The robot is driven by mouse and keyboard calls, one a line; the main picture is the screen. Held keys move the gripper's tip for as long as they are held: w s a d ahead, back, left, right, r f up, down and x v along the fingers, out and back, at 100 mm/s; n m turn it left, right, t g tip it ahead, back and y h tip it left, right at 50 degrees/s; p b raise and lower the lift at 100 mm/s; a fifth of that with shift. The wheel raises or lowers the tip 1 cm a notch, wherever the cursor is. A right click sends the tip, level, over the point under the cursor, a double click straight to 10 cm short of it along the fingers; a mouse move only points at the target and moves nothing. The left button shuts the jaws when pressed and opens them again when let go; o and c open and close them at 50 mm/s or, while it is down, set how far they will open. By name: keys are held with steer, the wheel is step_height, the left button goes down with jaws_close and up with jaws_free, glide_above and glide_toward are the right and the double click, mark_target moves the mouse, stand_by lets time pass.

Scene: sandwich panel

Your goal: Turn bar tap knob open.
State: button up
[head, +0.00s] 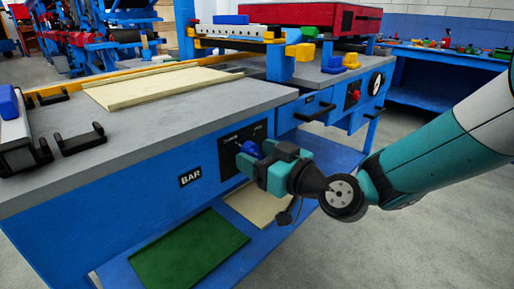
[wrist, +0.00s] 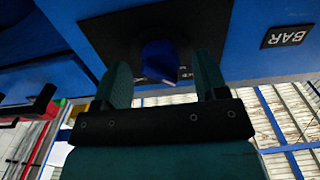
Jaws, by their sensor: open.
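The bar tap knob is a blue knob (head: 250,149) on a black plate (head: 229,158) on the front of the blue bench, beside a BAR label (head: 190,177). In the wrist view the knob (wrist: 160,58) sits between the two teal fingers, with a small light mark at its lower edge. My gripper (head: 262,164) is at the plate, its fingers open on either side of the knob. I cannot tell whether either finger touches it. In the head view the gripper hides part of the knob and plate. The BAR label also shows in the wrist view (wrist: 286,37).
A grey worktop (head: 130,130) lies above the knob. A lower shelf holds a green panel (head: 190,250). Open floor lies to the right.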

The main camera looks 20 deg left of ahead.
steer(key=shift+w+a, duration=0.15)
steer(key=shift+a, duration=0.25)
steer(key=shift+c, duration=0.4)
steer(key=c, duration=0.8)
steer(key=shift+c, duration=0.2)
